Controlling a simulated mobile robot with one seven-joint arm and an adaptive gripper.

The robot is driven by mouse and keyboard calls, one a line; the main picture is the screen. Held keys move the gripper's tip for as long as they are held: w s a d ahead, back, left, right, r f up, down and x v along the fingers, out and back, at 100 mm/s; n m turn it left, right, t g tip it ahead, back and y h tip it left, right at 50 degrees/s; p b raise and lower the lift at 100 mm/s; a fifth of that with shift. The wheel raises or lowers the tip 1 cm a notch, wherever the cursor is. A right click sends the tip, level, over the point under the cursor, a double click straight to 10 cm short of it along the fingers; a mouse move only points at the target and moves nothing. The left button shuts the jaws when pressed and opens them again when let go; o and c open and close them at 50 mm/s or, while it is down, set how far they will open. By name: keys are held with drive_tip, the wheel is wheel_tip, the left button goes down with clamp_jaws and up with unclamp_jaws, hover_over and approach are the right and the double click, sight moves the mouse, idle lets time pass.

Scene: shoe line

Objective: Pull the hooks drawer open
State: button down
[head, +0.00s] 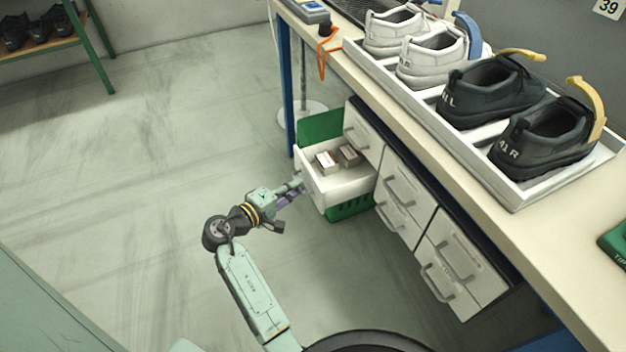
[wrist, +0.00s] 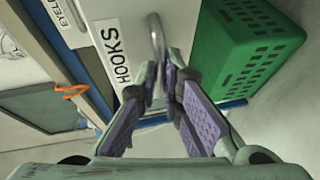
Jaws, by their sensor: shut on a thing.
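The hooks drawer (head: 347,188) is a white drawer in the cabinet under the bench, and it stands pulled out with small boxes (head: 338,157) inside. In the wrist view its front (wrist: 128,58) carries the label HOOKS and a grey bar handle (wrist: 157,42). My gripper (head: 297,187) is at the drawer front. In the wrist view the purple-padded fingers of my gripper (wrist: 165,92) are shut on the handle. The part of the handle between the fingers is hidden.
A green crate (wrist: 250,50) stands on the floor by the drawer. Other closed white drawers (head: 403,203) line the bench underside to the right. The bench (head: 590,240) carries a white tray (head: 520,195) of shoes.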

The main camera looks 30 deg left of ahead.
drive_tip(key=shift+s+a, duration=0.95)
drive_tip(key=shift+s, duration=0.25)
drive_tip(key=c, duration=1.7)
unclamp_jaws()
drive_tip(key=v, duration=1.2)
